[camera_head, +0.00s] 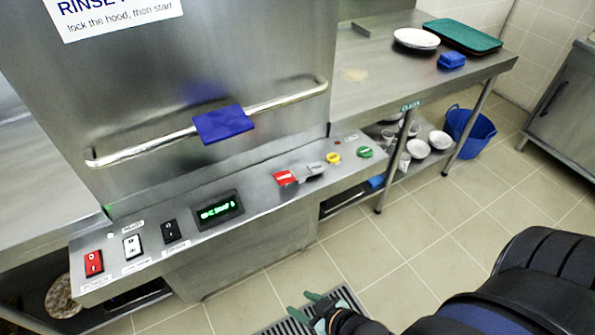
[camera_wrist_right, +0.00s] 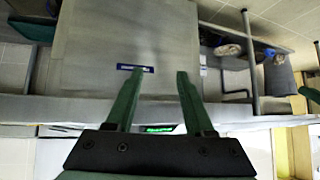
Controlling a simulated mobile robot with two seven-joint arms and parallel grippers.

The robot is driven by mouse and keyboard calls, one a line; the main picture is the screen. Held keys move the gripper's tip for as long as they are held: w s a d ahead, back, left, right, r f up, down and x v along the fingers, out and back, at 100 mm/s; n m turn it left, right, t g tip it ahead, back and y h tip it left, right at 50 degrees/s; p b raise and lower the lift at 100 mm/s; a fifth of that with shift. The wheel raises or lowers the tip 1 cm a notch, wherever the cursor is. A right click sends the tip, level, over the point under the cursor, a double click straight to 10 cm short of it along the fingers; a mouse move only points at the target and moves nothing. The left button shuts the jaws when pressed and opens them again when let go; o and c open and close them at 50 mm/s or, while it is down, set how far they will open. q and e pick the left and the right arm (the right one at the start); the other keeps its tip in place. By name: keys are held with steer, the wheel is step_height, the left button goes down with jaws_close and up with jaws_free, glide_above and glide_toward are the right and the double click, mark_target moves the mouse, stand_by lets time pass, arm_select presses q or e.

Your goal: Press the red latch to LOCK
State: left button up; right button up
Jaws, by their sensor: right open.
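The red latch (camera_head: 285,178) sits on the sloped steel control panel (camera_head: 262,196) in the head view, with a grey lever part (camera_head: 311,170) at its right. Whether it stands at LOCK is too small to read. My right gripper (camera_head: 299,304) is low at the bottom of the head view, over the floor and well apart from the panel. In the right wrist view its green fingers (camera_wrist_right: 161,72) are spread with nothing between them. The latch cannot be made out in that view. My left gripper is not in view.
The steel hood (camera_head: 215,70) has a long bar handle (camera_head: 285,97) with a blue pad (camera_head: 223,124). The panel also bears a red switch (camera_head: 94,263), a green display (camera_head: 218,211), a yellow button (camera_head: 333,157) and a green button (camera_head: 365,152).

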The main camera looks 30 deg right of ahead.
steer(key=shift+w+d+r, duration=0.15)
steer(key=shift+w, duration=0.1)
steer(key=shift+c, duration=0.7)
steer(key=w+d+r+t, duration=0.1)
steer(key=w+r, duration=0.1)
steer(key=w+d+r+m+t, duration=0.1)
steer(key=w+d+r, duration=0.1)
steer(key=w+r, duration=0.1)
steer(key=w+d+r+h, duration=0.1)
steer(key=w+d+r, duration=0.1)
steer(key=w, duration=0.1)
steer(key=shift+w+d+r+m+t, duration=0.15)
steer(key=shift+w+r+m+t, duration=0.15)
steer(key=shift+m+t, duration=0.1)
steer(key=c, duration=0.5)
steer(key=w+d+r+t, duration=0.1)
steer(key=w+d+r, duration=0.1)
steer(key=r, duration=0.1)
steer(key=w+d+r+m+t+h, duration=0.1)
steer(key=w+d+r, duration=0.1)
steer(key=r, duration=0.2)
steer(key=w+d+r+m+t, duration=0.1)
steer(key=w+d+r, duration=0.1)
steer(key=r, duration=0.2)
steer(key=shift+w+d+r, duration=0.15)
steer(key=shift+w+d, duration=0.1)
steer(key=shift+d, duration=0.1)
jaws_close()
